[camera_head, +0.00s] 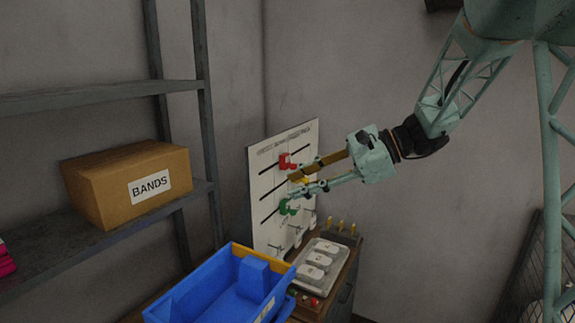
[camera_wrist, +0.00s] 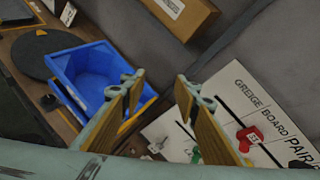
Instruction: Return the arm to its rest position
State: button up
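My gripper (camera_head: 297,186) is at the end of my pale green arm, in front of the white board on the right side of the head view. Its two fingers are spread apart with nothing between them. The wrist view also shows the open, empty fingers (camera_wrist: 160,86). The white board (camera_head: 262,180) stands upright and carries a red piece (camera_head: 286,160), a yellow piece partly hidden by the fingers, and a green piece (camera_head: 287,207). In the wrist view the red piece (camera_wrist: 249,138) lies beyond the right finger. I cannot tell if a finger touches the board.
A blue bin (camera_head: 185,308) stands in front of the board, beside a panel with several pale pads (camera_head: 316,259). A brown box marked BANDS (camera_head: 110,205) sits on the metal shelf (camera_head: 45,262) at left. The space by the back wall, above the arm, is clear.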

jog(key=s+d+f+n+h+b, duration=0.1)
jog(key=s+d+n+h+b, duration=0.15)
jog(key=s, duration=0.95)
jog(key=s+d+f+n+h+b, duration=0.1)
jog(key=s+d+n+h, duration=0.25)
jog(key=s, duration=0.75)
jog(key=s+d+f+n+h+b, duration=0.1)
jog(key=s+d+f+n+h, duration=0.2)
jog(key=s, duration=0.9)
jog(key=s+d+f+n+t+h+b, duration=0.1)
jog(key=s+d+f+n+h+b, duration=0.1)
jog(key=s+d+n, duration=0.3)
jog(key=s+d+h, duration=0.1)
jog(key=s+d, duration=0.3)
jog(key=s, duration=0.2)
jog(key=shift+f+n+t, duration=0.2)
jog(key=shift+n+t, duration=0.1)
jog(key=shift+t, duration=0.1)
